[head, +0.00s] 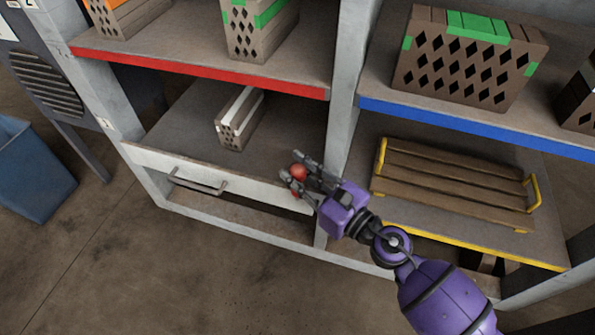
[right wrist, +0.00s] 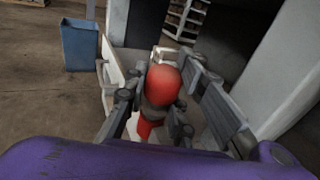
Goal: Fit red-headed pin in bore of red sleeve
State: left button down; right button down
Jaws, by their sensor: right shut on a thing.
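The red-headed pin (head: 298,172) is held between the fingers of my right gripper (head: 303,174), above the front edge of the lower left shelf. In the right wrist view its rounded red head (right wrist: 163,82) stands up between the fingers of the right gripper (right wrist: 155,108), which are shut on it. A grey part shows under the head, with a smaller red piece (right wrist: 146,127) lower down. I cannot tell whether that piece is the pin or the red sleeve. No sleeve bore can be made out in either view. My left gripper is not in view.
A slatted wooden tray with yellow handles (head: 455,185) lies right of the post (head: 343,95). A blue bin (head: 32,172) stands left. Floor in front is clear.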

jog(key=shift+f, duration=0.2)
jog(key=c, duration=1.4)
grip_release()
jog(key=shift+s+d, duration=0.1)
jog(key=v, duration=1.1)
jog(key=shift+s+d+r, duration=0.1)
jog(key=shift+s+d, duration=0.15)
jog(key=shift+s, duration=0.05)
